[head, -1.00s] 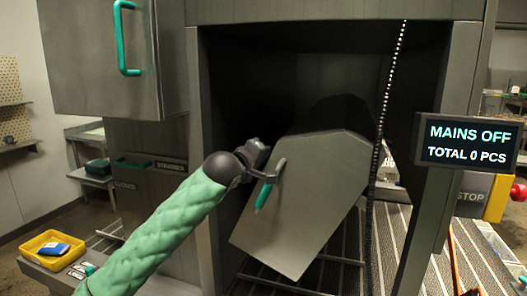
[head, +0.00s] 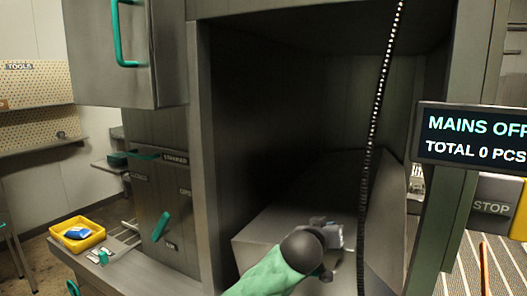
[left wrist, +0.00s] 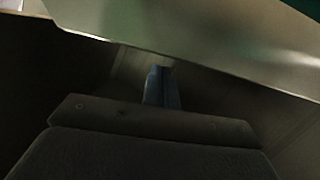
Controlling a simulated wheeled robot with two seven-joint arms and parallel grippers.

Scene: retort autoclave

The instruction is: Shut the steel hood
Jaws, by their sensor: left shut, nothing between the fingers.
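The steel hood (head: 262,232) is a grey faceted box low inside the dark chamber of the machine in the head view. It lies nearly level, its top facing up; my arm covers part of its front. Its lower edge is out of view, so I cannot tell whether it rests fully down. My left gripper (head: 328,236) is at the hood's front, fingers hard to make out. In the left wrist view its fingertips (left wrist: 162,88) are together and empty, below a slanting steel sheet (left wrist: 210,38), probably the hood. Contact cannot be told. My right gripper is not in view.
A beaded chain (head: 382,95) hangs down the chamber opening, right of my gripper. A steel cabinet with a green handle (head: 120,35) is at upper left. A green lever (head: 160,227) is on the left panel. A yellow tray (head: 78,238) stands at left, a display (head: 475,137) at right.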

